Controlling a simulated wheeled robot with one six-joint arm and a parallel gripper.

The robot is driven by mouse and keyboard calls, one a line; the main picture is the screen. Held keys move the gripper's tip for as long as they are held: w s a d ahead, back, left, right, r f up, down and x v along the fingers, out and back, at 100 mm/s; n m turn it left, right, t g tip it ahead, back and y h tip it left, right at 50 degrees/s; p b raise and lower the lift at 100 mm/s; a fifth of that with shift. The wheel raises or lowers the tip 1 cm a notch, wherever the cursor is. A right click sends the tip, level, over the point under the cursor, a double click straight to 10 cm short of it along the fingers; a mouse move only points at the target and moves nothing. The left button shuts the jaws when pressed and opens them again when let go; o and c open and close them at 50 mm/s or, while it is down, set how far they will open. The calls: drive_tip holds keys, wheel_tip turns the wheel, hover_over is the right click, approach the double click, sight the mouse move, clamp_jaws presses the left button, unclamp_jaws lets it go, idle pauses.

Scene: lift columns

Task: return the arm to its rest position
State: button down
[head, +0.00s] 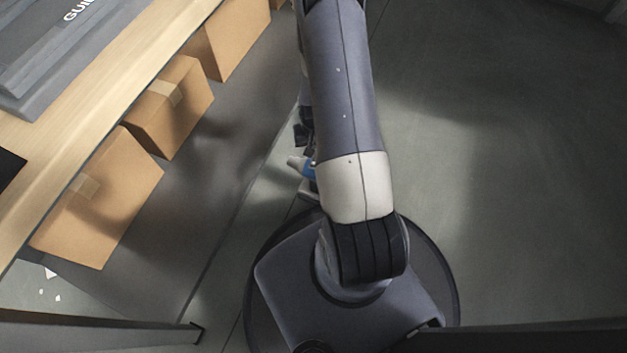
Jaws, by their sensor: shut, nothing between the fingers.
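My arm (345,100) rises from its round base and stretches toward the top of the head view, where its far part leaves the picture. Small dark parts of my gripper (302,135) show at the left edge of the arm, near a blue and pale wrist part. The arm link hides most of the gripper. It is shut, and I see nothing held in it.
A wooden shelf (95,105) runs along the left, with grey cases (60,60) on top. Several cardboard boxes (100,200) stand at its lower level, left of my arm. The grey floor (520,170) on the right is clear.

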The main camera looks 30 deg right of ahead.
sight(314, 163)
wheel_tip(314, 163, up, 2)
drive_tip(key=shift+p, duration=0.5)
drive_tip(key=shift+f, duration=0.2)
wheel_tip(314, 163, down, 7)
drive_tip(key=b, duration=0.5)
drive_tip(key=shift+r, duration=0.25)
drive_tip(key=shift+r, duration=0.15)
